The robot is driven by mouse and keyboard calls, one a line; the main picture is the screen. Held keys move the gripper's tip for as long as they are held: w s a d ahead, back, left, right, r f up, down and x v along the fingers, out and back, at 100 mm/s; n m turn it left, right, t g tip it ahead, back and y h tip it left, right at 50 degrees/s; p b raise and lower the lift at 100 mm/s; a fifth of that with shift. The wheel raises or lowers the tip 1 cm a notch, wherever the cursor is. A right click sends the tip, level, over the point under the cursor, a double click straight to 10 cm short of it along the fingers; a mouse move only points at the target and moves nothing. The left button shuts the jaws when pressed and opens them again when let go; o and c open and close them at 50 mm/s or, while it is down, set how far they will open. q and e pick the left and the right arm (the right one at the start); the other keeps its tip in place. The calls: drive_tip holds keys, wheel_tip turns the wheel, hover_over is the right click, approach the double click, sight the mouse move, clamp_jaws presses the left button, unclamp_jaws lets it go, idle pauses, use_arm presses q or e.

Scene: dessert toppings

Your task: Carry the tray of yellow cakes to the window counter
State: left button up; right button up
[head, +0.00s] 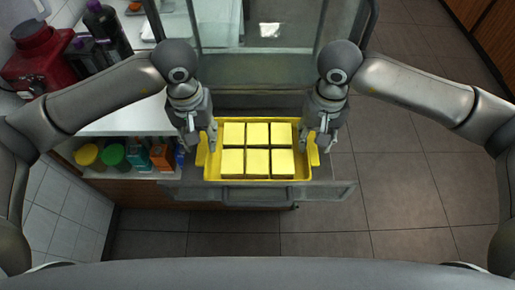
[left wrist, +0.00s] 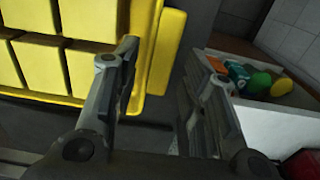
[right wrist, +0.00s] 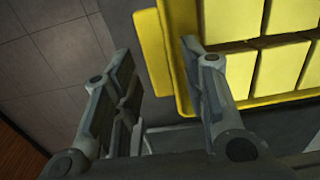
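The yellow tray (head: 258,181) holds several square yellow cakes (head: 257,161) in two rows. It rests level on a grey open drawer or shelf, with a handle tab on each side. My left gripper (head: 200,143) is at the tray's left handle. In the left wrist view its fingers are apart, with the tab (left wrist: 166,50) between or just beyond them. My right gripper (head: 318,143) is at the right handle. In the right wrist view its fingers are apart around or just short of the tab (right wrist: 151,52). Contact cannot be told. The window counter cannot be identified.
The grey drawer front (head: 255,194) lies along the tray's near side. A glass case (head: 270,50) stands behind. At left, a white counter (head: 125,122) bears a red container (head: 42,55) and dark bottles; jars and boxes sit below it. Tiled floor (head: 410,180) is clear at right.

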sight(203, 146)
use_arm(q)
drive_tip(key=shift+f, duration=2.2)
use_arm(e)
drive_tip(key=shift+f, duration=2.2)
use_arm(q)
clamp_jaws()
use_arm(e)
clamp_jaws()
use_arm(q)
drive_tip(key=shift+r, duration=0.1)
use_arm(e)
drive_tip(key=shift+r, duration=0.1)
